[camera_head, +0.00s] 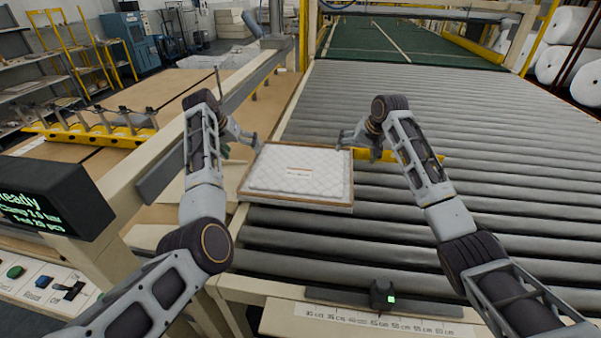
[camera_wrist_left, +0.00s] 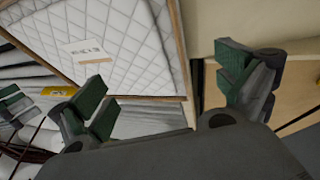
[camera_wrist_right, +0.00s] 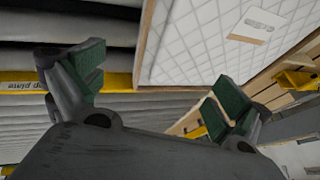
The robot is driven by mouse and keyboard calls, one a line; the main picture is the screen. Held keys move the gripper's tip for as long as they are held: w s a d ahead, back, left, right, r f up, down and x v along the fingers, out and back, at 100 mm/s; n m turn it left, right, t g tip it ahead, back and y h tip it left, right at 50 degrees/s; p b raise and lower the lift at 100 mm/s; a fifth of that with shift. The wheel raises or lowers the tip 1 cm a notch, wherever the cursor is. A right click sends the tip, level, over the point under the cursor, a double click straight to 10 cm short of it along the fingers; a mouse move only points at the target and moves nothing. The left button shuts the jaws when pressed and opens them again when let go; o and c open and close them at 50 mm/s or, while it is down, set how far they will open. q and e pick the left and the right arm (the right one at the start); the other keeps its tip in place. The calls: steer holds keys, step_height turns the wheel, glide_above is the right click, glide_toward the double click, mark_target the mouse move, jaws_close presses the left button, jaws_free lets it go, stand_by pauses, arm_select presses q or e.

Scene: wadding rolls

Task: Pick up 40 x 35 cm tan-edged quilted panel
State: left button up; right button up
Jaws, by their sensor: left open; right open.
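The tan-edged quilted panel (camera_head: 270,178) is white with a tan border and a small label. It lies flat on the left part of the roller conveyor in the head view. My left gripper (camera_head: 245,145) is at the panel's far left corner. In the left wrist view its fingers (camera_wrist_left: 165,95) are open, with the panel (camera_wrist_left: 140,50) near the left finger. My right gripper (camera_head: 347,142) is at the far right corner. In the right wrist view its fingers (camera_wrist_right: 155,90) are open, with the panel (camera_wrist_right: 190,50) beyond them. Neither gripper visibly holds the panel.
The grey rollers (camera_head: 450,100) are clear to the right. A beige side rail (camera_head: 160,150) runs along the left. A display box (camera_head: 50,200) stands at the left front, and a ruler strip (camera_head: 380,318) at the front edge.

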mark_target(258, 167)
arm_select(q)
steer(key=shift+x, duration=5.6)
arm_select(e)
steer(key=shift+x, duration=5.6)
arm_select(q)
steer(key=shift+w, duration=0.1)
steer(key=shift+c, duration=0.4)
arm_select(e)
steer(key=shift+c, duration=0.4)
